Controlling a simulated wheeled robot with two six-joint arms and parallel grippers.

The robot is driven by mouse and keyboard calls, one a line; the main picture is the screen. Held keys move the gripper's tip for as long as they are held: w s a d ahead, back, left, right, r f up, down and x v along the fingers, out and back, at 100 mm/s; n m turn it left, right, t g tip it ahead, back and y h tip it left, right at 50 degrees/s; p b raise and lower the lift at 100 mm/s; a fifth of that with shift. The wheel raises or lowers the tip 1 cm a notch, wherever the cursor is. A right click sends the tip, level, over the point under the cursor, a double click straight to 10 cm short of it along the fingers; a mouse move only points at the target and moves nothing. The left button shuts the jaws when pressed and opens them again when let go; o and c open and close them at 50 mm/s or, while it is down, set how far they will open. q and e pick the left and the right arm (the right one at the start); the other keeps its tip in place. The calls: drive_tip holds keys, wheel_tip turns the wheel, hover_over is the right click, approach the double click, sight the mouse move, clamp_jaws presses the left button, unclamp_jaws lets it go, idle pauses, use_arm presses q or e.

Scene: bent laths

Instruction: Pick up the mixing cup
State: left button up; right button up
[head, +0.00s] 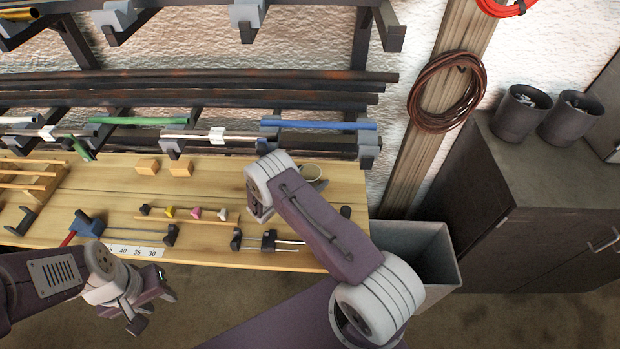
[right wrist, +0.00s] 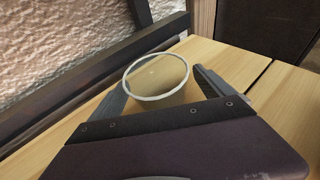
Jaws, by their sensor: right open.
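The mixing cup (right wrist: 158,84) is a pale, translucent cup with a light rim, standing upright on the wooden bench. In the right wrist view it is between the two fingers of my right gripper (right wrist: 157,88), which is open, with a finger on either side. Its lower near side is hidden by the gripper body. In the head view the cup (head: 313,171) shows just beyond my right wrist, which hides part of it and the right fingers. My left gripper (head: 152,303) is at the bench's front edge, far from the cup, its fingers apart and empty.
Racks with dark rods (head: 200,90) and coloured tubes run behind the bench (head: 110,185). Two wooden blocks (head: 147,166) (head: 181,168) and small jigs (head: 265,241) lie on it. A grey bin (head: 440,250) stands to the right, beside a dark cabinet (head: 550,215).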

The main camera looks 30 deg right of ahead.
drive_tip(key=c, duration=1.4)
